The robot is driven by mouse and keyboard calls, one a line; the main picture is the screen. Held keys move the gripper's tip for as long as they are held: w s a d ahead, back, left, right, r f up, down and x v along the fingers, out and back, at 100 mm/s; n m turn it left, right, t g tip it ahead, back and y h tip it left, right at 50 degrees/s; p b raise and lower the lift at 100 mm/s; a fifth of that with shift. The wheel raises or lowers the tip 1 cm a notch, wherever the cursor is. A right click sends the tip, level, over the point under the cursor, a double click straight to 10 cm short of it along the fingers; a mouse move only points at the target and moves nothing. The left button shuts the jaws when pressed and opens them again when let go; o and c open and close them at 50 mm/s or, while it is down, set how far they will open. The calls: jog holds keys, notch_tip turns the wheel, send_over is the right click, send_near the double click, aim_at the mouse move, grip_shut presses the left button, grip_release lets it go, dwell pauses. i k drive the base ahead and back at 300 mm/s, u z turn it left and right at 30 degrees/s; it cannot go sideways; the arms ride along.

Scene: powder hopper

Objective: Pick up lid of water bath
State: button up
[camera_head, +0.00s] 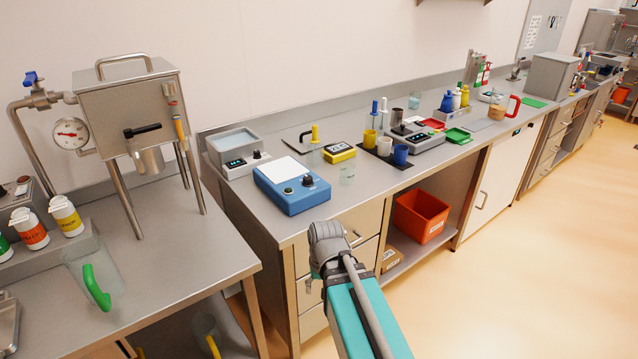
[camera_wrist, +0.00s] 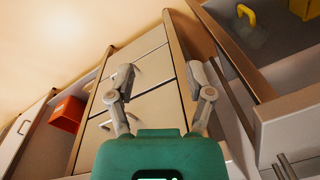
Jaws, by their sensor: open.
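The water bath (camera_head: 243,162) is a grey box with a display and knob on the counter, left of the blue hot plate. Its top shows a pale blue surface, which looks like open water. A flat grey plate with a dark handle-like edge (camera_head: 293,141) lies on the counter right of it and may be the lid; I cannot tell for sure. My gripper (camera_wrist: 161,78) is open and empty in the wrist view, facing the drawer fronts below the counter. In the head view my arm reaches up before these drawers, well apart from the bath and plate.
A yellow device (camera_head: 340,152) and several cups stand further right. A steel hopper (camera_head: 130,105) stands left. An orange bin (camera_head: 420,216) sits below the counter.

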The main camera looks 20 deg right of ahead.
aim_at(300, 142)
jog(key=k, duration=1.35)
jog(key=z, duration=0.45)
jog(key=i, duration=1.9)
jog(key=u, duration=0.4)
